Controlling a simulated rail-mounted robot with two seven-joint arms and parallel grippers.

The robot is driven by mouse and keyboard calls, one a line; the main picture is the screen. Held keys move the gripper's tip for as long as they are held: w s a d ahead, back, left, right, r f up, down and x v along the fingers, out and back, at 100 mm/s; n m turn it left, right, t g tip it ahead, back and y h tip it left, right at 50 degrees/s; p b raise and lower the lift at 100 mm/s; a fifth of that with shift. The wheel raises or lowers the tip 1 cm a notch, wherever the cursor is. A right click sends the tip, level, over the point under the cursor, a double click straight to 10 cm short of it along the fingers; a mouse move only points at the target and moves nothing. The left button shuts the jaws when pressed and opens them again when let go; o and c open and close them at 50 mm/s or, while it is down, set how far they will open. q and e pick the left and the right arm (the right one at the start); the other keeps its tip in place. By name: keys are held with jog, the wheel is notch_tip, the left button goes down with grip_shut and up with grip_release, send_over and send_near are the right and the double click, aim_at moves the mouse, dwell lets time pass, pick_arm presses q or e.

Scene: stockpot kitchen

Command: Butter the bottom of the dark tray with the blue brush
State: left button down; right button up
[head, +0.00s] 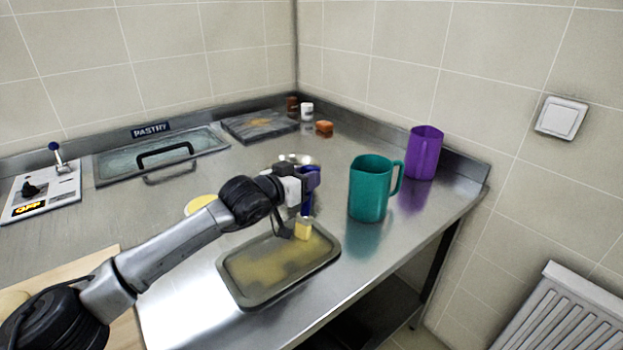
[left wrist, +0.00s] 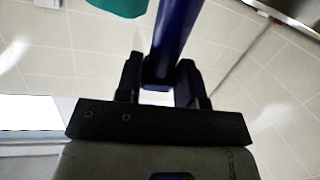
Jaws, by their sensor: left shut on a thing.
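The dark tray (head: 292,284) lies on the steel counter, its bottom covered with uneven yellow patches and some darker spots. My left gripper (head: 309,180) is shut on the blue brush (head: 307,205) above the tray's far right part. The brush points down, with its pale yellow bristle end (head: 303,229) lowest, over the tray near its far rim. I cannot tell whether the bristles touch the bottom. In the left wrist view the blue handle (left wrist: 176,40) stands between the two fingers (left wrist: 161,85). My right gripper is not in view.
A teal jug (head: 369,188) stands right of the tray, and a purple jug (head: 424,153) behind it. A shiny bowl (head: 297,159) and a yellow round thing (head: 199,204) lie behind my left arm. A wooden board (head: 75,268) is at left. The counter's front edge is close to the tray.

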pick_arm(q)
jog(key=shift+s+a+f+b, duration=0.1)
jog(key=shift+s+a+b, duration=0.3)
jog(key=shift+s+a, duration=0.2)
jog(key=s+a+b, duration=0.2)
jog(key=s+a, duration=0.3)
jog(key=a, duration=0.2)
jog(key=shift+s+b, duration=0.4)
dwell(0.4)
